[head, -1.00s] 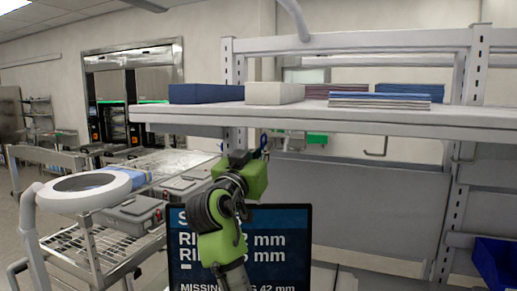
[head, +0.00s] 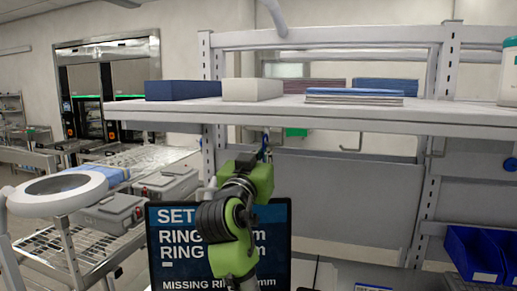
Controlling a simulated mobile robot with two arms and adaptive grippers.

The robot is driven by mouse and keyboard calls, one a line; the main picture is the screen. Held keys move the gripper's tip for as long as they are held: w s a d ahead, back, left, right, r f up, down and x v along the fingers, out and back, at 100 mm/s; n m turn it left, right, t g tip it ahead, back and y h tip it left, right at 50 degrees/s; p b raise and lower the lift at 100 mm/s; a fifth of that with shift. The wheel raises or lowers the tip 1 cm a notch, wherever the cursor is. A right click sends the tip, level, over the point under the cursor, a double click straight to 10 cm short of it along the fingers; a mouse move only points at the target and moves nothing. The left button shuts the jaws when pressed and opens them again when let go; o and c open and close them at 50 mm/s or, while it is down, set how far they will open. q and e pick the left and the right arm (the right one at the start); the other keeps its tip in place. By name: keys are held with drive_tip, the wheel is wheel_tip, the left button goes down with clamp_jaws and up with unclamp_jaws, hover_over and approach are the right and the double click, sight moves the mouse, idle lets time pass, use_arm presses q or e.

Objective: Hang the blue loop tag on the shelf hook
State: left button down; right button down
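My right gripper (head: 262,160) is at the end of the green arm in the middle of the head view, below the front edge of the shelf. A small blue piece, which looks like the blue loop tag (head: 265,148), sticks up just beyond the green wrist and appears held; the fingertips are mostly hidden. A thin wire shelf hook (head: 350,146) hangs under the shelf, to the right of the gripper and apart from it. A similar hook (head: 436,148) hangs farther right. My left gripper is out of view.
The shelf (head: 330,116) carries a blue box (head: 182,90), a white box (head: 252,90) and flat stacks. A dark screen (head: 180,250) stands below, behind my arm. Blue bins (head: 475,255) are at lower right. Space under the shelf between gripper and hooks looks clear.

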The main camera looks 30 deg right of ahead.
drive_tip(key=shift+s+d+f+b, duration=0.6)
drive_tip(key=shift+s+d+b, duration=0.1)
drive_tip(key=shift+s, duration=0.15)
idle(0.3)
drive_tip(key=c, duration=2.2)
unclamp_jaws()
drive_tip(key=v, duration=1.2)
